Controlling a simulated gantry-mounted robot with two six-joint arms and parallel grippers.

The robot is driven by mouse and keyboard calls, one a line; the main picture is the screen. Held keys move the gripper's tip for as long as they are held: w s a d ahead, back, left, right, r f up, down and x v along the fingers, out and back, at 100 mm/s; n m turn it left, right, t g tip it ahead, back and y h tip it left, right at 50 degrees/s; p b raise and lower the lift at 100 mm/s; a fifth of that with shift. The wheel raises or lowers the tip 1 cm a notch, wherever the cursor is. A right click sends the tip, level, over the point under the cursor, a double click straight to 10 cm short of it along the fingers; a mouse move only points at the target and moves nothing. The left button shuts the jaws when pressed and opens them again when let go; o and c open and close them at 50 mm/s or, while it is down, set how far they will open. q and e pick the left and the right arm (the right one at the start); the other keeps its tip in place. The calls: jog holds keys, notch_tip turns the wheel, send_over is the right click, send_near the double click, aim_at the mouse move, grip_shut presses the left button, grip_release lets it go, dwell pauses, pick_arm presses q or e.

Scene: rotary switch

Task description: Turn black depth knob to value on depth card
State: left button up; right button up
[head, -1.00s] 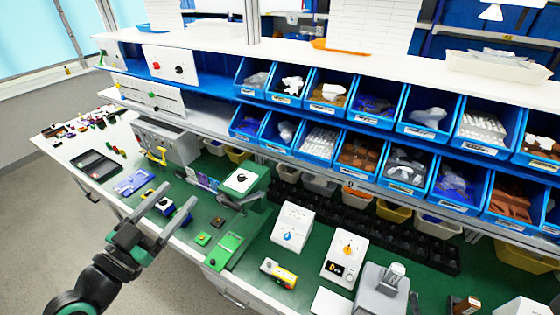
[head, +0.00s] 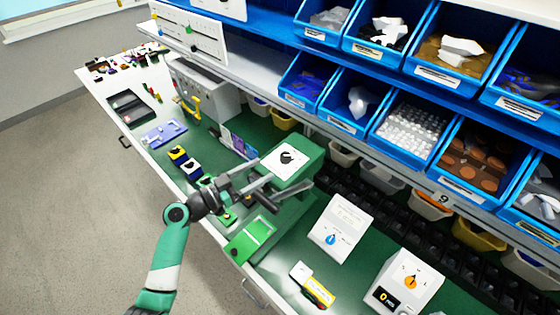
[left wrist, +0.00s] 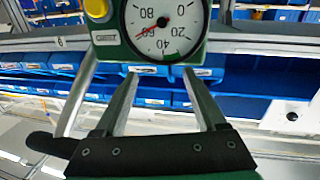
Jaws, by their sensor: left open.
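A green box (head: 300,178) with a white face carries a black knob (head: 286,157), on the bench in the head view. The value around the knob is too small to read. My left gripper (head: 263,172) is open and empty, with its fingers over the bench just left of and in front of this box. In the left wrist view, a round white dial with a red needle (left wrist: 163,22) sits in a green housing beyond the open fingers (left wrist: 160,76); it appears upside down. I cannot tell which item is the depth card. My right gripper is not in view.
A white box with a blue knob (head: 341,222) and one with an orange knob (head: 406,280) stand to the right. A green slab (head: 251,239) and a yellow-and-white item (head: 313,286) lie near the front edge. Blue bins (head: 411,129) overhang behind.

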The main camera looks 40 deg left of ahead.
aim_at(281, 158)
pick_arm(q)
jog(key=w, duration=0.5)
jog(key=w+d, duration=0.1)
jog(key=w, duration=0.1)
jog(key=shift+w+r, duration=0.1)
jog(key=shift+w, duration=0.05)
